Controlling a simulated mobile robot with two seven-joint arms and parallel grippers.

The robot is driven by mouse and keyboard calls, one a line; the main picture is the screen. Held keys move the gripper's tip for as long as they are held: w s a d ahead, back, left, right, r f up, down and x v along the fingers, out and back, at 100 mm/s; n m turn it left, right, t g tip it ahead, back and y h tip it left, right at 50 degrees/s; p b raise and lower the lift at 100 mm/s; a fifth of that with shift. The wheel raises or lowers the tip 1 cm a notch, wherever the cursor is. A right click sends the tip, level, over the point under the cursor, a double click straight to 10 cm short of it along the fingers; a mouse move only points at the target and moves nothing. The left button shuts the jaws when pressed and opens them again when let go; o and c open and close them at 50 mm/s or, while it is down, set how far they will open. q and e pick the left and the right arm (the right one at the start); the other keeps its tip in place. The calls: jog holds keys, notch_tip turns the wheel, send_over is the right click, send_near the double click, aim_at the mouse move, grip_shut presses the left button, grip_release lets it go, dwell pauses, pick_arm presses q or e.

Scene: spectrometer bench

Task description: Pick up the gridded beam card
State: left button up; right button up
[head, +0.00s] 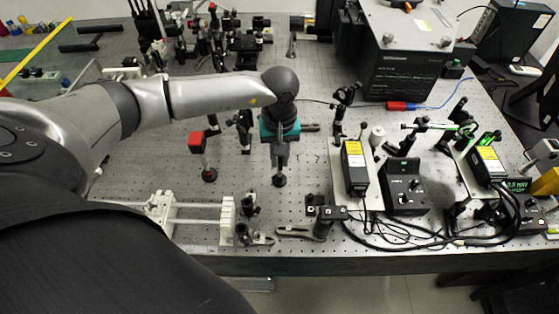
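My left arm reaches in from the left, and its wrist ends in a teal and grey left gripper (280,164) pointing down over the middle of the optical bench. The fingers are small and seen from above, and I cannot tell whether they are open or shut, or whether anything is between them. I cannot make out a gridded beam card with certainty; it may be hidden under or behind my arm and gripper. My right gripper is not in view.
A red block on a post (197,143) stands left of the gripper. A yellow-labelled black module (356,167) and a black control box (403,188) stand to the right, with cables in front. A large black instrument (412,60) stands behind. White rails (185,208) lie front left.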

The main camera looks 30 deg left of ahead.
pick_arm(q)
grip_shut()
dwell(1.0)
jog(key=shift+r, duration=0.2)
